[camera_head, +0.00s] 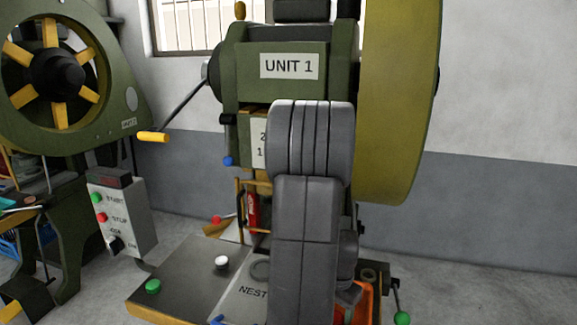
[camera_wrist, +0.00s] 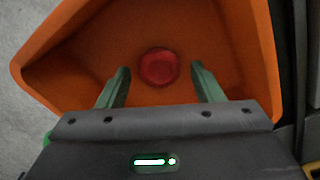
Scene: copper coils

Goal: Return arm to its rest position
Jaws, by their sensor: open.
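My gripper (camera_wrist: 160,69) is open in the wrist view, with its two green fingers spread apart. A red round piece (camera_wrist: 158,67) lies in the orange bin (camera_wrist: 227,22) and appears between the fingertips; I see no finger touching it. In the head view my grey arm (camera_head: 308,230) stands upright in front of the press marked UNIT 1 (camera_head: 248,85) and hides my gripper. A part of the orange bin (camera_head: 366,302) shows to the right of the arm.
The press table (camera_head: 185,272) carries a green button (camera_head: 153,286), a white button (camera_head: 222,263) and the word NEST. A large yellow-green wheel (camera_head: 400,100) rises at right. A control box (camera_head: 125,215) and another machine stand at left. Floor is clear at far right.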

